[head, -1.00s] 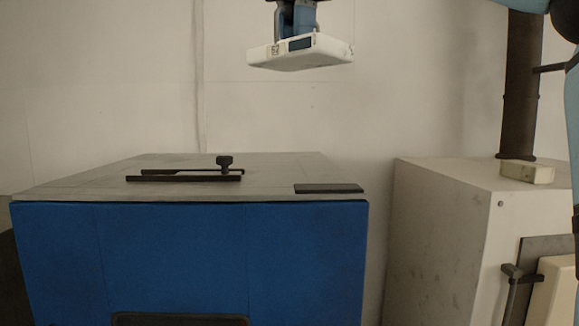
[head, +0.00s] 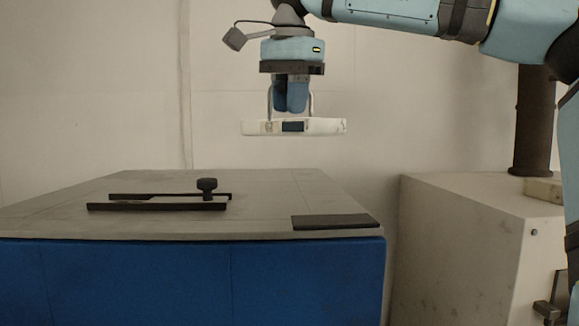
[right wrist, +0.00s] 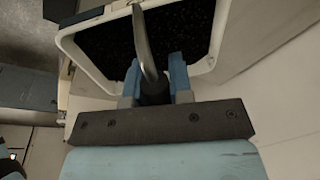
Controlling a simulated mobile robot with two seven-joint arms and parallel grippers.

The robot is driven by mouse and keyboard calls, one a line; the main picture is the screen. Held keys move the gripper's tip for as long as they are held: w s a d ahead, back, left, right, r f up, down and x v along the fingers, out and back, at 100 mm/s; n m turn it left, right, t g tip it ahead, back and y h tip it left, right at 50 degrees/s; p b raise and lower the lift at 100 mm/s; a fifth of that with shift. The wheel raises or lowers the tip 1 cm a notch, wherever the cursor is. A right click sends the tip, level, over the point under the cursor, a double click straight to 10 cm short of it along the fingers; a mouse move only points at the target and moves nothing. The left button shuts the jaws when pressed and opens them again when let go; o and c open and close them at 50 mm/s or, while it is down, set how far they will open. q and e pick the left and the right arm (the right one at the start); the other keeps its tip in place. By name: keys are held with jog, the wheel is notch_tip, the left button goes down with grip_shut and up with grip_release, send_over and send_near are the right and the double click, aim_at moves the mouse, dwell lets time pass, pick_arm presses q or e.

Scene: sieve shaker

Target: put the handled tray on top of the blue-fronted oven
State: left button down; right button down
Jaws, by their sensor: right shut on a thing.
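The handled tray (head: 335,127) is white and shallow, with a dark label on its side. It hangs level in the air above the back part of the blue-fronted oven (head: 200,280), apart from its grey top. My right gripper (head: 291,104) is above the tray and shut on its handle. In the right wrist view the blue fingers (right wrist: 155,88) close on the grey handle, and the tray's dark speckled inside (right wrist: 100,45) looks empty. My left gripper is not in view.
A black bracket with a knob (head: 207,189) lies on the left of the oven top, and a flat black plate (head: 335,222) at its front right corner. The middle of the top is clear. A white cabinet (head: 450,240) with a dark pipe (head: 535,120) stands right.

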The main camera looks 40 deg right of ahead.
notch_tip(320, 180, down, 7)
jog(key=shift+w+d+r+p, duration=0.1)
jog(key=shift+p, duration=0.25)
jog(key=shift+f, duration=0.55)
notch_tip(320, 180, down, 3)
jog(key=shift+p, duration=0.35)
jog(key=shift+f, duration=0.2)
jog(key=c, duration=1.2)
grip_release()
jog(key=shift+o, duration=0.9)
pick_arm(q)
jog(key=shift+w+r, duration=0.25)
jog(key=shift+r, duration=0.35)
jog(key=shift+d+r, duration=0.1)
